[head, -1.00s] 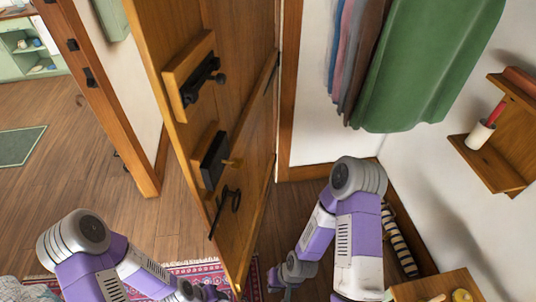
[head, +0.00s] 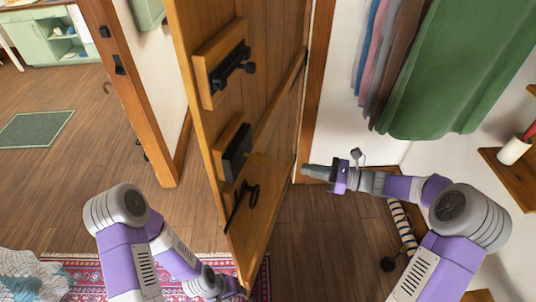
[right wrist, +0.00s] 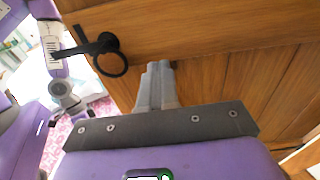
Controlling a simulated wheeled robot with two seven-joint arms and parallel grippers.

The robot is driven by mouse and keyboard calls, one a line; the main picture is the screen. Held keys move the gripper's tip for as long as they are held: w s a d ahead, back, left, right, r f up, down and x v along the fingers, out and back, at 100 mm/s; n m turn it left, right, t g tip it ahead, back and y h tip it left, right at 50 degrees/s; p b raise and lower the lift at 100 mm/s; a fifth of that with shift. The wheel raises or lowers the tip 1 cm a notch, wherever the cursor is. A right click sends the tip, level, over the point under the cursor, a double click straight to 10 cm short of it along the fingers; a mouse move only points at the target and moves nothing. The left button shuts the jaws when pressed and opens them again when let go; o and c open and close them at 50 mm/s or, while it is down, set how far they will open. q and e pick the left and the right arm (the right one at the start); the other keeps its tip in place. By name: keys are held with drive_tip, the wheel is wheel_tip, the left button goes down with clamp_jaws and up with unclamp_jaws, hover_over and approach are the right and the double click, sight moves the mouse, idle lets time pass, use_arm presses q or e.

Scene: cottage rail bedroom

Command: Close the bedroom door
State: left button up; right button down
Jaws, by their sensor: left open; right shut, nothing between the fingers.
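The wooden bedroom door (head: 274,90) stands open in the middle of the head view, edge toward me. It bears a black bolt on a wooden block (head: 228,68), a dark lock box (head: 237,152) and a black ring handle (head: 243,200). My right gripper (head: 308,170) is shut and empty, just right of the door. In the right wrist view its fingers (right wrist: 156,85) point at the door's planks, beside the ring handle (right wrist: 107,52); contact is unclear. My left gripper (head: 238,293) is low by the door's bottom edge, open, its fingertips mostly hidden.
The doorway post (head: 140,105) stands left of the door, with wooden floor (head: 85,165) beyond. A patterned rug (head: 95,272) lies below. Hanging clothes (head: 445,75), a wall shelf (head: 508,170) and a striped roll (head: 402,228) are at the right.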

drive_tip(key=r+b+x, duration=0.1)
drive_tip(key=r+x, duration=0.1)
drive_tip(key=x, duration=1.1)
drive_tip(key=shift+w+a+r, duration=0.15)
drive_tip(key=shift+w+r, duration=0.1)
drive_tip(key=shift+w, duration=0.2)
